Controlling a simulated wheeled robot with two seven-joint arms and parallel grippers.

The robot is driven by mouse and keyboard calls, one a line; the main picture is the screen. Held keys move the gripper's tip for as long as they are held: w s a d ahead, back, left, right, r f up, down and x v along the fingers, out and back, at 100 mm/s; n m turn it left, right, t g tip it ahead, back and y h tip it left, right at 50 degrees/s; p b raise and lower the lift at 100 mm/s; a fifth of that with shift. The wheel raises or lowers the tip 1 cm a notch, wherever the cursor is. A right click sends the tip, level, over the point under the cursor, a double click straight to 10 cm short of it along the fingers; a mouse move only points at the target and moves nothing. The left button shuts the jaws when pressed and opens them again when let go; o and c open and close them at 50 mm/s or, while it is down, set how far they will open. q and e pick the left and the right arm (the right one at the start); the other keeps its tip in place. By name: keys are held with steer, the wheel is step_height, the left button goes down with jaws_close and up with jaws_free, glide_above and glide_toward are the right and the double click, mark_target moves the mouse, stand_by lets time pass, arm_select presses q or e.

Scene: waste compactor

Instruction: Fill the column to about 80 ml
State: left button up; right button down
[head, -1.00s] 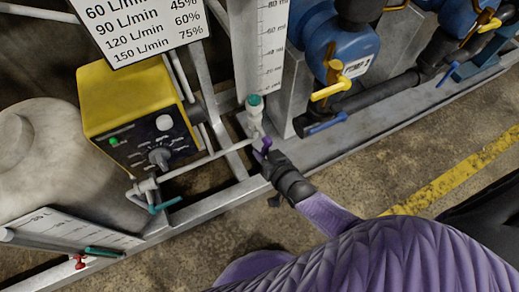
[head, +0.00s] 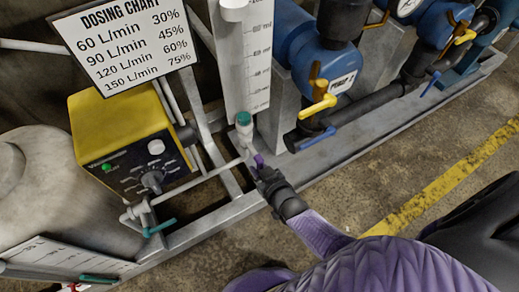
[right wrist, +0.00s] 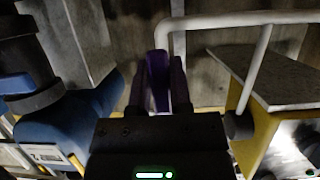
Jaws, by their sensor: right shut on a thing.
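The column (head: 259,62) is a pale upright strip with ml marks, its top cut off by the frame in the head view. I cannot make out a liquid level in it. A small white valve with a teal cap (head: 244,120) stands at its foot, joined to a white pipe. My right gripper (head: 262,170) is at this valve, shut on a small purple lever (head: 258,159) just below it. In the right wrist view the lever (right wrist: 159,82) shows between the dark fingers. My left gripper is not in view.
A yellow dosing pump (head: 128,140) with a dial stands left, under a dosing chart (head: 125,42). A teal-handled valve (head: 159,228) is on the lower pipe. Blue pumps (head: 322,65) with yellow and blue handles stand right. The floor (head: 400,160) in front is clear.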

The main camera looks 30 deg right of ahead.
steer(key=c, duration=0.5)
jaws_free()
steer(key=shift+c, duration=0.2)
arm_select(q)
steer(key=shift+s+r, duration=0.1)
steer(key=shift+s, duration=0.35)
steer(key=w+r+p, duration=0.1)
steer(key=p, duration=0.1)
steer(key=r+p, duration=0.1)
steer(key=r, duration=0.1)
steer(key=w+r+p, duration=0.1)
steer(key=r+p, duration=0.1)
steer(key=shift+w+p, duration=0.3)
arm_select(e)
steer(key=v, duration=1)
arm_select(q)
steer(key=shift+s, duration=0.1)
